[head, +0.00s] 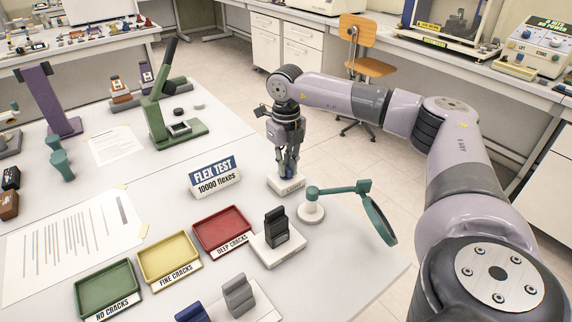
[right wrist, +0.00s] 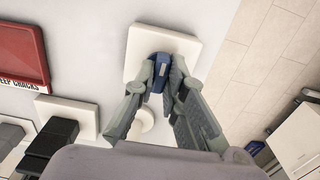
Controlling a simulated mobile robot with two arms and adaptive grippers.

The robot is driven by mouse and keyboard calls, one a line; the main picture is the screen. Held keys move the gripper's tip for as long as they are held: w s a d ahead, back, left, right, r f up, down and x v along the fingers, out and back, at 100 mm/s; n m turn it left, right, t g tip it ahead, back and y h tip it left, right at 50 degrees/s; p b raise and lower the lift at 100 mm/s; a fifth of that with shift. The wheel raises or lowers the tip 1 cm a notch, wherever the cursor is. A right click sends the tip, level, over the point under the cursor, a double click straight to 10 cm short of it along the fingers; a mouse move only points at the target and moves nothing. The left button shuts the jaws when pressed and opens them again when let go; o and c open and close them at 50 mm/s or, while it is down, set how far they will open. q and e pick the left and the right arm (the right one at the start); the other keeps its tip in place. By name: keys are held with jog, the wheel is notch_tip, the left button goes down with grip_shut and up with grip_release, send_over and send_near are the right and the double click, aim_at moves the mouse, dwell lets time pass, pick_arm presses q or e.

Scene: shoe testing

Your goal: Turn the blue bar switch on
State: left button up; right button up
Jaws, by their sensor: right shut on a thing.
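The blue bar switch (right wrist: 158,72) sits on a square white base (right wrist: 190,42), which stands near the table's right edge in the head view (head: 287,187). My right gripper (head: 287,172) reaches down over this base, and its fingers hide most of the switch there. In the right wrist view the right gripper (right wrist: 160,82) has its fingers around the blue bar, one on each side, shut on it. My left gripper is not in view.
A teal magnifier (head: 340,190) stands close in front of the switch. A black switch (head: 276,228) on a white base, a FLEX TEST sign (head: 214,176) and a red tray (head: 222,229) are nearby. The table's right edge is close.

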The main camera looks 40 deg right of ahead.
jog(key=shift+m, duration=0.5)
grip_shut()
jog(key=m+p, duration=0.1)
jog(key=m, duration=0.2)
jog(key=shift+r+m, duration=0.1)
jog(key=shift+m, duration=0.3)
jog(key=m+p, duration=0.1)
jog(key=m, duration=0.3)
jog(key=shift+m, duration=0.3)
jog(key=m+p, duration=0.1)
jog(key=m, duration=0.3)
jog(key=shift+m+p, duration=0.5)
jog(key=shift+m, duration=1.7)
jog(key=shift+w+d+m, duration=0.1)
jog(key=shift+m, duration=0.2)
jog(key=o, duration=0.7)
grip_release()
